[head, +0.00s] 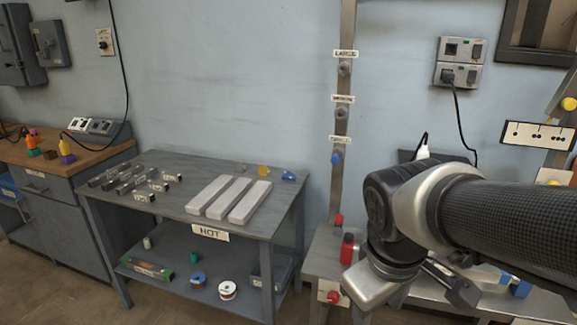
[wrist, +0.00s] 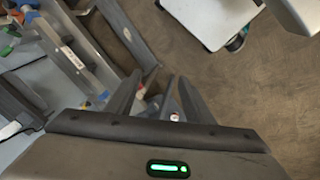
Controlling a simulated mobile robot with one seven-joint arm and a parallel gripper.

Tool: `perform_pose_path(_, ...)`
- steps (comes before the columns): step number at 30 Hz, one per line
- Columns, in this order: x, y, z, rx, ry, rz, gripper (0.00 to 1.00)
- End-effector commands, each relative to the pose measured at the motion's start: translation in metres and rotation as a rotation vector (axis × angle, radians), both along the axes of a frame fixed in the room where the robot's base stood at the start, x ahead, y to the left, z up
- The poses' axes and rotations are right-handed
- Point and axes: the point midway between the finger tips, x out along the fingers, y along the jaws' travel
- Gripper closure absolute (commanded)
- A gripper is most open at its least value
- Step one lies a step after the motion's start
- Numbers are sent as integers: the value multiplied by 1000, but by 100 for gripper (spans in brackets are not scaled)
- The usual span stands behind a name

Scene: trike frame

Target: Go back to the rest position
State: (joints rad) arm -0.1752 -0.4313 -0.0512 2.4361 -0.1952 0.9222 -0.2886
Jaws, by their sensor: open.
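My gripper (wrist: 158,88) is open in the wrist view, its two dark fingers standing apart. I see nothing clearly held between them. Small red, white and blue things show in the gap, and the picture is too small to tell what they are. In the head view my arm comes in from the right, and its wrist hangs in front of the right-hand bench. The fingers are mostly hidden there.
A post (head: 341,110) with labelled pegs stands behind. Red cylinders (head: 346,249) stand close left of my wrist. Bare floor (wrist: 235,90) shows in the wrist view.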

Motion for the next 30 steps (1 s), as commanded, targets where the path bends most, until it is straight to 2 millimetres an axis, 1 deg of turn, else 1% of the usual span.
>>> perform_pose_path(1, -4, -1, 10, 42, -50, -75, 52)
perform_pose_path(3, -8, 0, 22, 98, -107, -170, 52)
perform_pose_path(11, -23, 3, 57, 288, -285, -464, 52)
perform_pose_path(12, -23, 3, 74, 293, -284, -470, 52)
perform_pose_path(20, -23, 4, 131, 286, -276, -461, 52)
perform_pose_path(23, -22, 4, 160, 286, -276, -460, 52)
perform_pose_path(26, -22, 4, 197, 286, -276, -459, 52)
perform_pose_path(27, -22, 4, 214, 286, -276, -459, 52)
perform_pose_path(30, -22, 4, 256, 286, -276, -459, 52)
